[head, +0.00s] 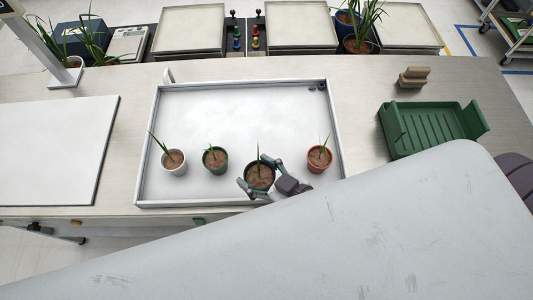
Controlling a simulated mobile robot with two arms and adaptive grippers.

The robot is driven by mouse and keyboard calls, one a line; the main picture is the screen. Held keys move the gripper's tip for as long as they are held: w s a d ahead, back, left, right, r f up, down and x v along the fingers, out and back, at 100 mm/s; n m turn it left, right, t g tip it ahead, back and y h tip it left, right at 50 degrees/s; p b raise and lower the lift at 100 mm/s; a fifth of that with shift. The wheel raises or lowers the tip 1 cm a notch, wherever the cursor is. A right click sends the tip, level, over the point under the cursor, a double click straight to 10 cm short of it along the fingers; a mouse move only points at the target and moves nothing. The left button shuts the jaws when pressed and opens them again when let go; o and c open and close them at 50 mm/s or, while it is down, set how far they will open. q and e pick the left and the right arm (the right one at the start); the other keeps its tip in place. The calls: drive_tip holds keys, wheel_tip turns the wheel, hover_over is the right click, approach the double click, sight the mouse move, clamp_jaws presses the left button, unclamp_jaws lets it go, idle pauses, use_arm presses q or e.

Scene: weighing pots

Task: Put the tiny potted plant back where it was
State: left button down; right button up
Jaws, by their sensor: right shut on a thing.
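My right gripper (268,181) is shut on a dark pot (260,184) with brown soil and a thin green shoot. The pot looks upright, at the front of a shallow white tray (149,150), between a green pot and a red pot. I cannot tell whether it touches the tray floor. The green pot (216,168) with a small plant stands to its left. A white pot (174,169) with taller leaves stands farther left. The red pot (318,167) with a small plant stands to its right. My left gripper is not in view.
The rear of the tray is bare. A green slatted container (436,128) and a brown block (413,77) stand on the right of the table. A white board (55,140) lies left. Larger plants and flat-topped scales (301,24) stand behind. The lower right is blocked from view.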

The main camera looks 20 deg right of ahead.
drive_tip(key=w+d+f, duration=0.1)
drive_tip(key=w+f, duration=0.2)
drive_tip(key=w+d+f, duration=0.1)
drive_tip(key=w+f, duration=0.1)
drive_tip(key=w, duration=0.1)
drive_tip(key=w+d+f+p, duration=0.1)
drive_tip(key=w+d+f, duration=0.1)
drive_tip(key=f, duration=0.1)
drive_tip(key=shift+w+d+f, duration=0.1)
drive_tip(key=shift+w+f, duration=0.25)
drive_tip(key=shift+w, duration=0.05)
drive_tip(key=shift+f, duration=0.5)
drive_tip(key=o, duration=1.3)
drive_tip(key=shift+f, duration=0.15)
